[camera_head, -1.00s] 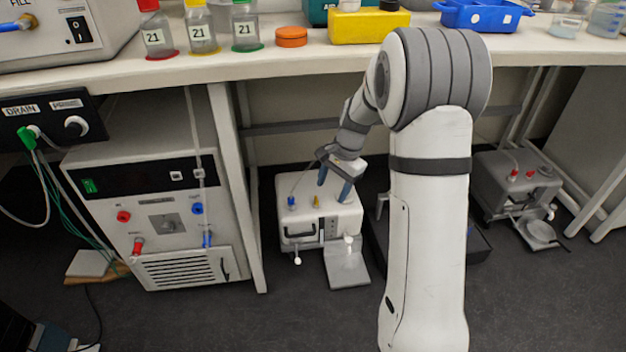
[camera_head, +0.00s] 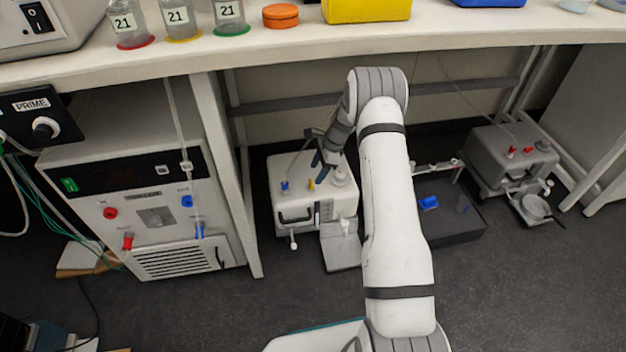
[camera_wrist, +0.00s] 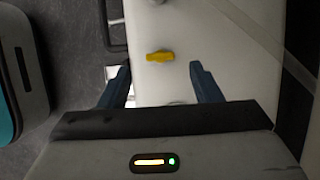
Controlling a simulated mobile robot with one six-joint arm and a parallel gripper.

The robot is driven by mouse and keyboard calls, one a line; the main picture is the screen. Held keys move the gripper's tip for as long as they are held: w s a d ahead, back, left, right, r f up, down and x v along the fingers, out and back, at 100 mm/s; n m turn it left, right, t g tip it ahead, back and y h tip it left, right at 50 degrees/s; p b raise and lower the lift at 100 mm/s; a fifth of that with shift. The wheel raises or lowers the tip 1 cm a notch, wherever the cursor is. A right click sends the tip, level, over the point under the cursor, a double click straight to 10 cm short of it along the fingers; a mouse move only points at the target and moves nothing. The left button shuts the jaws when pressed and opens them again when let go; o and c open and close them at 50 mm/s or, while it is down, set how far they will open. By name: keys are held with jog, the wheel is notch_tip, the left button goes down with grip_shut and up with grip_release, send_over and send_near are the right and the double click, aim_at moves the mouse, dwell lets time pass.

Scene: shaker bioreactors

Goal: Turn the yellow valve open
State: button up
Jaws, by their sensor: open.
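The yellow valve (camera_wrist: 159,56) is a small yellow handle on the top of a white box-shaped unit (camera_wrist: 205,22). In the wrist view it lies crosswise, ahead of and between my two fingers. My gripper (camera_wrist: 162,82) is open with nothing between its dark blue fingertips, and the valve is apart from both. In the head view the valve (camera_head: 311,185) shows small on the white unit (camera_head: 290,212) under the bench, next to a blue valve (camera_head: 285,186). My gripper (camera_head: 321,166) is just above and right of the yellow valve there.
A large white cabinet (camera_head: 150,262) with red and blue fittings stands left of the unit, beyond a bench leg (camera_head: 228,180). A dark tray (camera_head: 455,235) and a grey unit (camera_head: 500,160) stand to the right. The bench top (camera_head: 300,42) overhangs my arm.

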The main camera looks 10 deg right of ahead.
aim_at(311, 183)
jog(key=b+x, duration=0.1)
jog(key=x, duration=0.4)
jog(key=shift+b, duration=0.3)
jog(key=c, duration=1)
